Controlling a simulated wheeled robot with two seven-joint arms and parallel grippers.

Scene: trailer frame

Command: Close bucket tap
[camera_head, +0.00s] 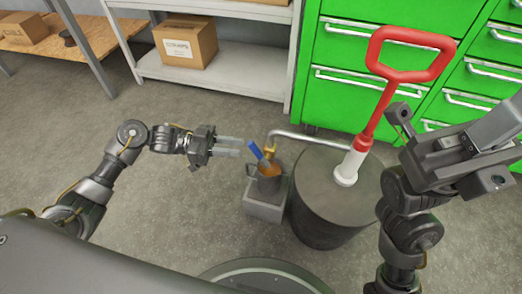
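The tap has a blue handle (255,149) and a brass body (270,151) at the end of a grey pipe (310,139) from the dark drum (325,215). The blue handle is tilted. A small metal bucket (268,187) with orange-brown contents stands under the tap on a grey block (263,208). My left gripper (239,148) points right, just left of the blue handle; its two pale fingers look slightly apart with nothing between them. Whether a fingertip touches the handle is unclear. My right gripper's hand part is at the right, over the drum's right side; its fingertips are not clear.
A red-handled pump (372,110) with a white base rises from the drum. Green drawer cabinets (345,50) stand behind. A white shelf (225,75) holds a cardboard box (185,42). A wooden bench (70,45) is at the upper left. The floor left of the bucket is clear.

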